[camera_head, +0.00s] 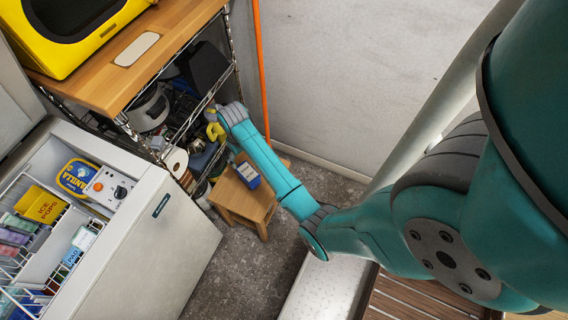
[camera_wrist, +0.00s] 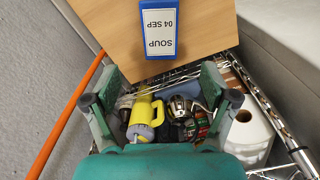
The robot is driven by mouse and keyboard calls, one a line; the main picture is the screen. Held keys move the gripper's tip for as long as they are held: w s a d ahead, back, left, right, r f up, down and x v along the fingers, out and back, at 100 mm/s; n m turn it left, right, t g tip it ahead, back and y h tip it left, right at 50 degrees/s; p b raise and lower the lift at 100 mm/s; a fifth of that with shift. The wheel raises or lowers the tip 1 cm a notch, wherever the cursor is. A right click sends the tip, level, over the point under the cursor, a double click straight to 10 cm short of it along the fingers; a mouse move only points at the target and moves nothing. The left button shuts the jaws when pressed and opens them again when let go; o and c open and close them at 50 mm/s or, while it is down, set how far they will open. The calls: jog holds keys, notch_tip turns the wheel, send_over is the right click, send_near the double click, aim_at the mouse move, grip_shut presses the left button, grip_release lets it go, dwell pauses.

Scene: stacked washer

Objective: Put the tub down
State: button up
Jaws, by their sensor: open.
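The blue tub (camera_head: 248,176) with a white label rests on a small wooden stool (camera_head: 225,192) in the head view. In the wrist view the label on the tub (camera_wrist: 158,32) reads "SOUP 04 SEP", upside down, and the tub is on the stool's wooden top (camera_wrist: 105,30). My gripper (camera_head: 213,120) is at the shelf rack, above and left of the stool in the head view. In the wrist view my gripper (camera_wrist: 161,74) is open, its fingers wide apart with nothing held. The tub appears beyond the fingertips, apart from them.
A wire rack (camera_head: 215,95) holds tools, a paper roll (camera_head: 176,161) and a yellow-handled item (camera_wrist: 146,115). An orange pole (camera_head: 261,70) leans by the wall. An open chest freezer (camera_head: 160,235) with a vanilla tub (camera_head: 77,176) stands left. Floor (camera_head: 240,265) before the stool is clear.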

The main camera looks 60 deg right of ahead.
jog(key=s+a+f+n+t+h, duration=0.1)
jog(key=s+a+f+t, duration=0.2)
jog(key=s+a+f, duration=0.4)
jog(key=s+a+r+n+t, duration=0.1)
jog(key=s+a+r+t, duration=0.3)
jog(key=s+a, duration=0.45)
jog(key=s+a+r+t, duration=0.2)
jog(key=s+r, duration=0.3)
jog(key=r, duration=0.4)
jog(key=s+a+r+n+t, duration=0.1)
jog(key=s+a+r+t, duration=0.1)
jog(key=s+r, duration=0.4)
jog(key=s+a+r+n+t+y, duration=0.1)
jog(key=s+r, duration=0.5)
jog(key=r, duration=0.6)
jog(key=a+t, duration=0.1)
jog(key=t, duration=0.1)
jog(key=shift+r+t, duration=0.25)
jog(key=shift+t, duration=0.15)
jog(key=shift+a, duration=0.1)
jog(key=shift+c, duration=0.3)
